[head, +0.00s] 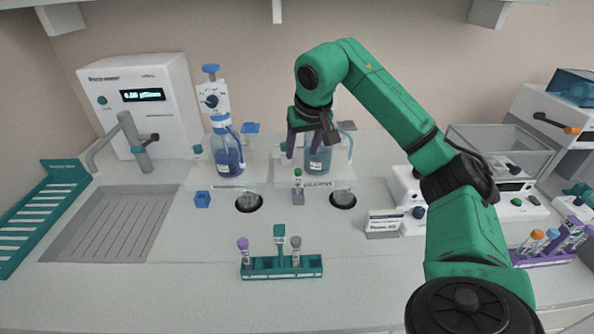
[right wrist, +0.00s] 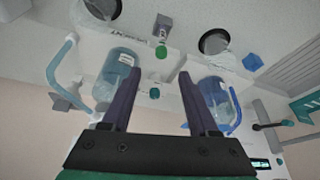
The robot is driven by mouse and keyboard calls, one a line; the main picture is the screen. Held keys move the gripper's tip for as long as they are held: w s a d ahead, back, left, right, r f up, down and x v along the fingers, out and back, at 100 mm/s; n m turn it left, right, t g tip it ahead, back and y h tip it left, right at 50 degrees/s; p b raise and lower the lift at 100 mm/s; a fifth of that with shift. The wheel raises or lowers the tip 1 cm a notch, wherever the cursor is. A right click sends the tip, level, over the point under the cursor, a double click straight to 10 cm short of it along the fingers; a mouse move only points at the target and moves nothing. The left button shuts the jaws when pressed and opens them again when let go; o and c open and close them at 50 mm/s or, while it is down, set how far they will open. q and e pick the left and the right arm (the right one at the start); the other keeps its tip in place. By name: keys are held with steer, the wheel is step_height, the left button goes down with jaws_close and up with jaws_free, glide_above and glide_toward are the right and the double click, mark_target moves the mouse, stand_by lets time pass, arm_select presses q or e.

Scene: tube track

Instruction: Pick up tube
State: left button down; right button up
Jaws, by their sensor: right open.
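A small green-capped tube (head: 298,174) stands upright in a small grey holder (head: 298,197) at the middle of the bench. Its cap also shows in the right wrist view (right wrist: 161,52), just beyond the fingertips. My right gripper (head: 308,148) is open and empty, above and behind this tube, in front of a blue-liquid bottle (head: 319,160). Its two fingers (right wrist: 159,74) are apart in the right wrist view. A teal rack (head: 282,272) in front holds a purple-capped tube (head: 243,248) and a grey-capped tube (head: 296,246). My left gripper is not in view.
A second bottle with a dispenser (head: 228,155) stands to the left. Two round dark openings lie in the bench, one of them here (head: 248,203). A purple rack (head: 545,258) with several tubes stands at the right. The bench front left is clear.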

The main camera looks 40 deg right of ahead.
mark_target(298, 174)
steer(key=f, duration=0.5)
steer(key=shift+w+a+f+p, duration=0.15)
steer(key=shift+w+a+p, duration=0.1)
steer(key=shift+p, duration=0.1)
steer(key=x, duration=0.2)
steer(key=p+x, duration=0.1)
steer(key=x, duration=0.2)
steer(key=p+x, duration=0.1)
steer(key=x, duration=0.1)
steer(key=shift+w+d, duration=0.25)
steer(key=shift+d, duration=0.05)
steer(key=shift+f, duration=0.35)
steer(key=shift+w+d, duration=0.1)
jaws_close()
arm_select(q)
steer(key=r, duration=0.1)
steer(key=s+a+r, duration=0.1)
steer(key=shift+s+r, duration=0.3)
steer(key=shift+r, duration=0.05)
